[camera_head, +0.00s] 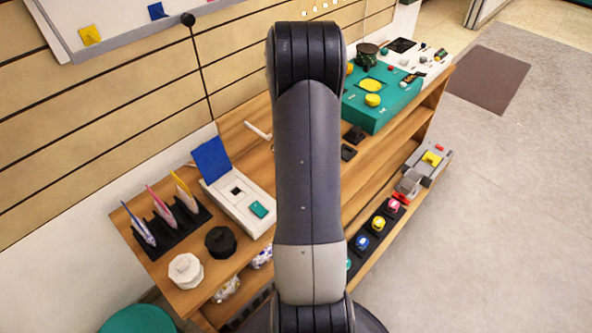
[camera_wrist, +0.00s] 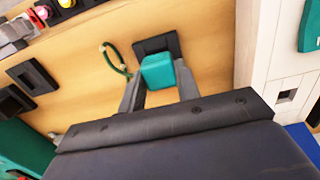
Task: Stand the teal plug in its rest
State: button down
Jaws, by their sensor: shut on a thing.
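In the wrist view the teal plug (camera_wrist: 158,71) is between the two grey fingers of my gripper (camera_wrist: 158,82), which is shut on it. A dark green cord (camera_wrist: 118,61) makes a loop to the left of the plug. A black square piece (camera_wrist: 160,43), perhaps the rest, lies on the wooden top just past the plug. The plug overlaps its near edge in the picture, so I cannot tell whether they touch. In the head view my arm hides the gripper, the plug and that black piece.
A white box (camera_head: 235,205) with a raised blue lid stands left of my arm. Two small black blocks (camera_head: 348,152) and a teal case (camera_head: 375,102) are to the right. A black rack (camera_head: 170,225) with upright items, a white jar (camera_head: 186,270) and a black jar (camera_head: 221,241) stand far left.

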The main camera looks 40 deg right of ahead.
jog(key=shift+g+p, duration=0.4)
jog(key=shift+p, duration=0.1)
dwell(0.5)
jog(key=shift+w, duration=0.15)
jog(key=shift+f+b, duration=0.5)
jog(key=shift+f, duration=0.3)
dwell(1.6)
jog(key=c, duration=0.9)
grip_release()
jog(key=shift+c, duration=1.4)
jog(key=shift+r, duration=0.1)
jog(key=shift+r+p, duration=3.25)
jog(key=shift+r, duration=1.2)
